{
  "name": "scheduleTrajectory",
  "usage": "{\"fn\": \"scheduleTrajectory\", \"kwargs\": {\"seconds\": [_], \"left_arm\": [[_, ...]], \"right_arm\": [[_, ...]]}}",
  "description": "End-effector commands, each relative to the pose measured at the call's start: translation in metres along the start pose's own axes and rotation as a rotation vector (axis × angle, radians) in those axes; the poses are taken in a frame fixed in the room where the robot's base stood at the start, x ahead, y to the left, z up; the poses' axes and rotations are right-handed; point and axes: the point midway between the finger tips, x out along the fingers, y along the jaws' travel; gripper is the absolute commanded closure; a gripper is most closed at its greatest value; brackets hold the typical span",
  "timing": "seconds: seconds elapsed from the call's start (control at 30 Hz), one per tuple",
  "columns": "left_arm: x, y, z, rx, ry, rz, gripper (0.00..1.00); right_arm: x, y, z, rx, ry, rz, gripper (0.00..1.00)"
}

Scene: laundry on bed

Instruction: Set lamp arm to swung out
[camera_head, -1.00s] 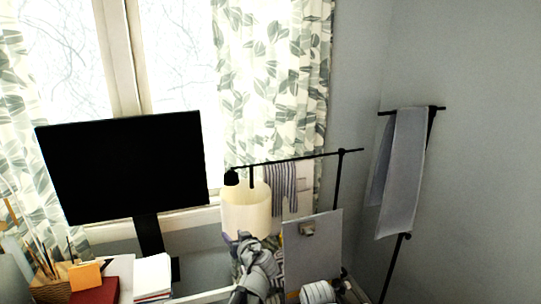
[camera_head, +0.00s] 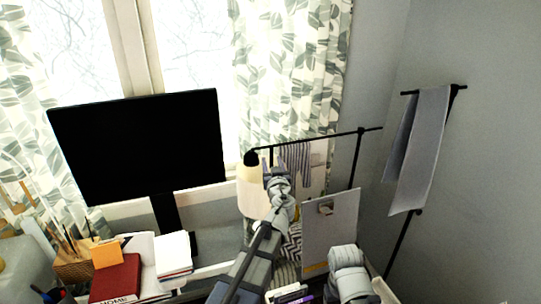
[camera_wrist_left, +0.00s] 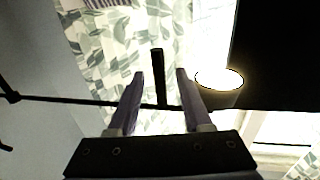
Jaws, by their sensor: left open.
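The lit lamp opening (camera_wrist_left: 219,80) is right of the fingers. My right gripper's fingers are not visible.
A black monitor (camera_head: 140,145) stands left of the lamp. A grey panel with a clip (camera_head: 330,235) stands right of my left arm. A grey cloth (camera_head: 418,150) hangs on a rack at right. Books (camera_head: 118,277) and a pencil holder (camera_head: 73,268) lie lower left.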

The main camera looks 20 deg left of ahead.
Motion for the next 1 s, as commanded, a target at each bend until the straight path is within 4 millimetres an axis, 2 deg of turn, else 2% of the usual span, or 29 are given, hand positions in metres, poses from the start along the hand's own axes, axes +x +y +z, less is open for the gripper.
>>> {"fn": "scheduleTrajectory", "kwargs": {"seconds": [0.1,0.3,0.63,1.0], "left_arm": [[0.022,0.002,0.000,0.000,0.000,-0.001,0.50],[0.049,0.001,0.000,0.000,0.000,-0.001,0.50],[0.052,0.000,0.000,0.000,0.000,0.000,0.52],[0.052,0.000,0.000,0.000,0.000,0.000,0.93]], "right_arm": [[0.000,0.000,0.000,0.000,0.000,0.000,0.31],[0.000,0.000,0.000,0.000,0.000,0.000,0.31],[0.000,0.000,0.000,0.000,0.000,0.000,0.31],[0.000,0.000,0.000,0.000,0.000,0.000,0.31]]}}
